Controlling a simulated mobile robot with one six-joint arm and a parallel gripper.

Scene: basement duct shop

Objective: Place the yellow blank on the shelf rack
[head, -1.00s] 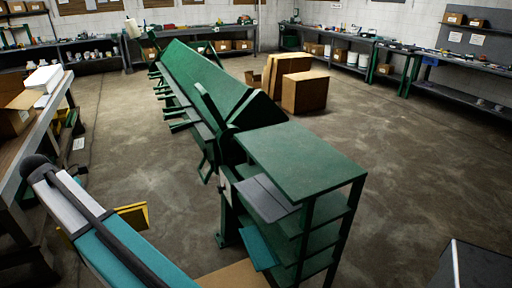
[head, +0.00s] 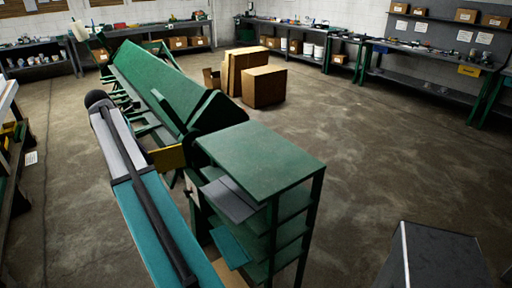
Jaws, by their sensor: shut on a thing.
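The shelf rack (head: 262,150) is green, with a flat top and open shelves below, in the lower middle of the head view. A grey sheet (head: 230,198) sticks out of its upper left side, and a teal sheet (head: 230,247) sticks out lower down. The yellow blank (head: 168,158) shows partly past the right side of my arm, left of the rack's top and apart from it in the picture. The rest of the blank is hidden behind the arm. My gripper's jaws are also hidden there; the blank travels with the arm.
A long green bending machine (head: 160,90) stands behind the rack. Cardboard boxes (head: 264,87) stand on the floor beyond it. A dark cabinet (head: 435,255) is at the lower right. Workbenches line the walls.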

